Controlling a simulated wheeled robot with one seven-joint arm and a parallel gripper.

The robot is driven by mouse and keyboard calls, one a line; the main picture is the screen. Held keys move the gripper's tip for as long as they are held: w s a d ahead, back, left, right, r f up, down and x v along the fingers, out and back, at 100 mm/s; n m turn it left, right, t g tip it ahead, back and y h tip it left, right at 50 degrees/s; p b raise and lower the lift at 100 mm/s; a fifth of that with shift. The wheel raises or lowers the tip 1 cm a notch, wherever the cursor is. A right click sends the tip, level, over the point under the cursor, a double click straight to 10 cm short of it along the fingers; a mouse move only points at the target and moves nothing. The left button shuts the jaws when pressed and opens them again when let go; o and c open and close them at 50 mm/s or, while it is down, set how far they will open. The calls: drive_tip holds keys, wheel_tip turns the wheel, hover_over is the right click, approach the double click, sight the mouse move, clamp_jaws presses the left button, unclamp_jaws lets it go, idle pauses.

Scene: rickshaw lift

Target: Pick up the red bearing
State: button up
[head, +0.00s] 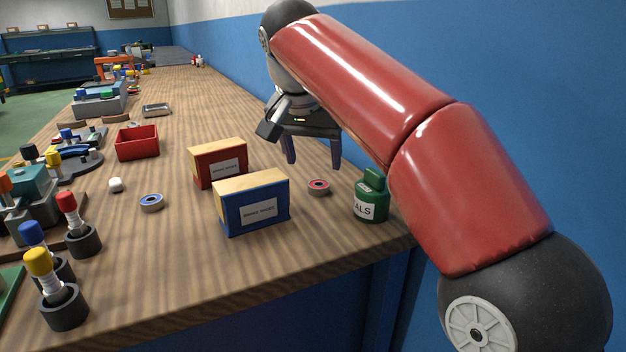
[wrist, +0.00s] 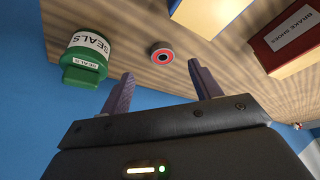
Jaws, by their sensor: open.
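The red bearing (head: 318,187) is a small ring with a red face and grey rim, lying flat on the wooden workbench (head: 170,265). It is between the blue box and the green container in the head view. My gripper (head: 313,165) is open and empty above the bench, behind the bearing in the head view. In the wrist view the bearing (wrist: 161,53) shows beyond the open fingers (wrist: 158,80), in line with the gap between them. The fingers are apart from it.
A green SEALS container (head: 370,198) stands right of the bearing, near the bench edge. A blue box (head: 252,205) and a red box (head: 217,163) with tan tops stand left of it. A blue-faced bearing (head: 151,203) lies farther left. A blue wall runs behind.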

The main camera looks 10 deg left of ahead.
sight(317, 194)
drive_tip(key=b+x, duration=0.1)
drive_tip(key=x, duration=0.3)
drive_tip(key=w+x, duration=0.1)
drive_tip(key=x, duration=0.2)
drive_tip(key=shift+w+a+f+b, duration=0.1)
drive_tip(key=shift+w+f+b, duration=0.1)
drive_tip(key=shift+b, duration=0.2)
drive_tip(key=shift+r, duration=0.1)
drive_tip(key=c, duration=1.1)
drive_tip(key=shift+r, duration=0.1)
